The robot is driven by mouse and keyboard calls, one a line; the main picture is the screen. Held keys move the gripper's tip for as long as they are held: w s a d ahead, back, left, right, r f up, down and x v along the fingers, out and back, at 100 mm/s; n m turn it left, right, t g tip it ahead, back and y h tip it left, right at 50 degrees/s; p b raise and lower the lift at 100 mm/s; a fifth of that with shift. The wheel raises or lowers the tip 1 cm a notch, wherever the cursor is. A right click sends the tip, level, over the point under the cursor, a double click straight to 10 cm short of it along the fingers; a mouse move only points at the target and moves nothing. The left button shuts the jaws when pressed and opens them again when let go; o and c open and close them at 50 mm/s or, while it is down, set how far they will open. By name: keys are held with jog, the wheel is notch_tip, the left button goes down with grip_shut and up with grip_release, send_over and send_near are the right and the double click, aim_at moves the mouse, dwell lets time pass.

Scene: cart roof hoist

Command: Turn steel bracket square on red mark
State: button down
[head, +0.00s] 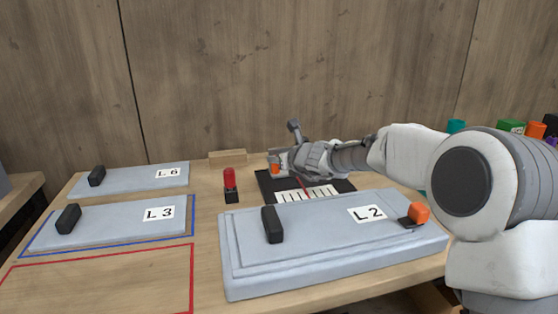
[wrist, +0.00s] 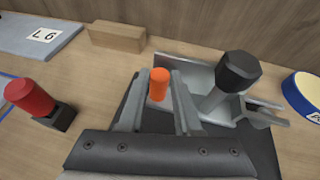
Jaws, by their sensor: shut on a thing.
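The steel bracket (wrist: 198,73) is a grey angled piece at the black pad in the wrist view, partly hidden by my gripper. An orange peg (wrist: 160,84) stands upright at it; the peg also shows in the head view (head: 275,169). My gripper (wrist: 158,98) has its fingers on either side of the peg and is shut on it.
A black-knobbed lever (wrist: 237,72) stands right beside the bracket. A red-topped post (head: 229,180) is left of the pad, and a wooden block (head: 227,157) lies behind. The L2 panel (head: 320,245) is in front. A red outlined area (head: 192,285) at front left is bare.

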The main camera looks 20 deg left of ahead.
jog(key=c, duration=0.6)
grip_release()
jog(key=shift+d, duration=0.1)
jog(key=p+v, duration=0.2)
jog(key=v, duration=1.5)
jog(key=shift+s+d, duration=0.15)
